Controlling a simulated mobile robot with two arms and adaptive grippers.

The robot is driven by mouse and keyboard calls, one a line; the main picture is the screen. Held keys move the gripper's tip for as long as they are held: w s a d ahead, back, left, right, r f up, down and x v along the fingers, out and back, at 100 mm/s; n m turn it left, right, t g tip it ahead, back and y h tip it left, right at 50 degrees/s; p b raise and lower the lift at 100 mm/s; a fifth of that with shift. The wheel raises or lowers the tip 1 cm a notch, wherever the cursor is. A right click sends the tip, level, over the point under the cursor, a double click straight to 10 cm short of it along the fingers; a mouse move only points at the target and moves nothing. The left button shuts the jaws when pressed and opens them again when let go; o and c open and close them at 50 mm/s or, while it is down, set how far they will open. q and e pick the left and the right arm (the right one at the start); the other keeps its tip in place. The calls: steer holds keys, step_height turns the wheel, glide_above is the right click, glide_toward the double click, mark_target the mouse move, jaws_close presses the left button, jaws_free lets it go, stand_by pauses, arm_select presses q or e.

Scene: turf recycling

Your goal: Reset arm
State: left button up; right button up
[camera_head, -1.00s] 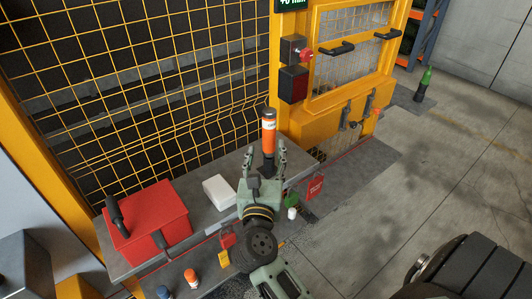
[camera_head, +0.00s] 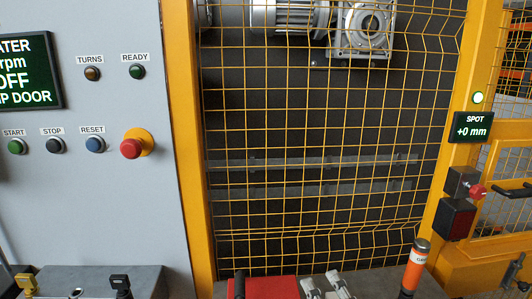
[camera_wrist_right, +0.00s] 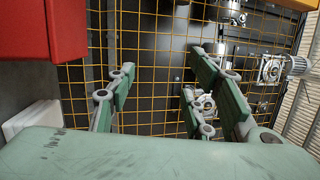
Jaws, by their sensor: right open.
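My right gripper (camera_head: 327,288) shows only at the bottom edge of the head view, with its fingertips pointing up, between the red box and the orange-and-black canister. In the right wrist view its green fingers (camera_wrist_right: 158,98) stand wide apart with nothing between them, facing the yellow mesh. The rest of my right arm is below the head view. My left gripper is not in view.
A grey control panel (camera_head: 95,200) with buttons and a red emergency stop (camera_head: 131,149) stands at left. Yellow mesh fencing (camera_head: 320,140) closes off machinery behind. A red box (camera_head: 265,288) and an orange canister (camera_head: 417,268) stand at the bottom.

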steer(key=s+a+f+n+g+y, duration=0.25)
steer(key=s+f+n+g, duration=0.3)
steer(key=f+n, duration=0.35)
steer(key=s+d+f+n+g+h, duration=0.7)
steer(key=s+d+f+g+h, duration=0.4)
steer(key=s+f, duration=0.5)
step_height(320, 180, down, 26)
steer(key=s+d+y, duration=0.1)
steer(key=y, duration=0.1)
steer(key=s+d+f+g, duration=0.1)
steer(key=s+d+f, duration=0.2)
steer(key=s+f, duration=1.4)
steer(key=shift+s+d+f+n+g+b, duration=0.15)
steer(key=shift+s+f+n+g+b, duration=0.15)
steer(key=shift+s+f+g+b, duration=0.1)
steer(key=shift+c, duration=0.4)
